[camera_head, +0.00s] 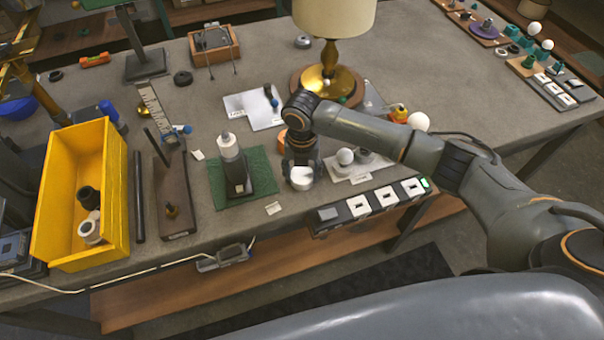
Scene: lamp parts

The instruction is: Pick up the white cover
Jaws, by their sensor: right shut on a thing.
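The white cover (301,179) is a small pale round piece at the front of the table, right of the green mat (262,187). My right gripper (301,168) points down over it and is shut on it. The fingers hide the upper part of the cover. I cannot tell whether the cover touches the table or is slightly raised. My left gripper does not show.
A lamp (333,18) with a brass base stands behind the gripper. A dark upright part with a white top (230,150) stands on the mat. A yellow bin (117,190) stands left.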

